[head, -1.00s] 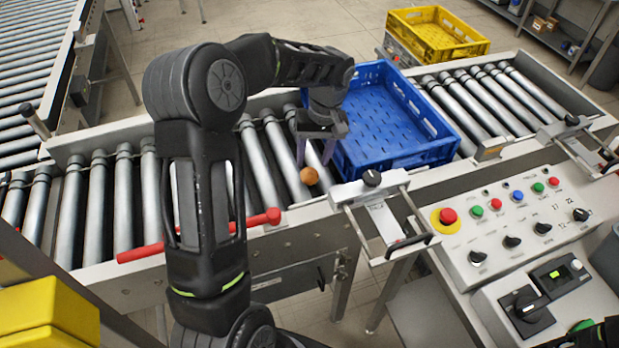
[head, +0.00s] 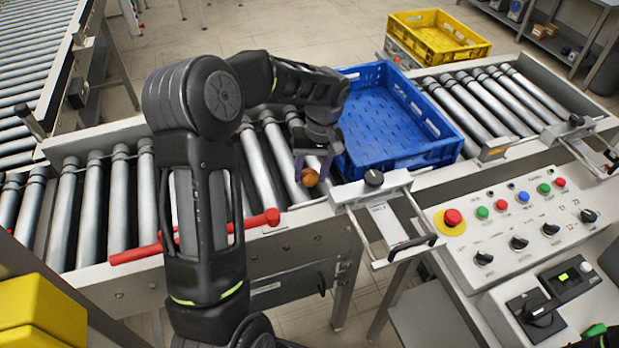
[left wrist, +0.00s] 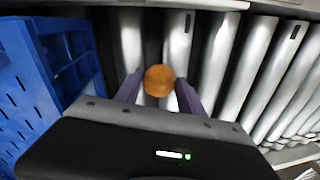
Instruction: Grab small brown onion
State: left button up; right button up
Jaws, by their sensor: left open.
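The small brown onion (head: 310,177) rests on the conveyor rollers close to the near rail, just left of the blue crate. In the left wrist view the onion (left wrist: 159,80) shows between the fingertips. My left gripper (head: 312,172) is open and points down at the onion, one finger on each side of it. In the left wrist view my left gripper (left wrist: 160,92) shows a gap between each finger and the onion on at least the left side; contact on the right cannot be told.
An empty blue crate (head: 437,153) stands on the rollers right beside my left gripper. A red bar (head: 150,253) runs along the near rail. A control panel (head: 505,215) is at the right. A yellow crate (head: 470,48) stands farther back.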

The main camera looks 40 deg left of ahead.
pick_arm(q)
jog(key=shift+c, duration=0.6)
grip_shut()
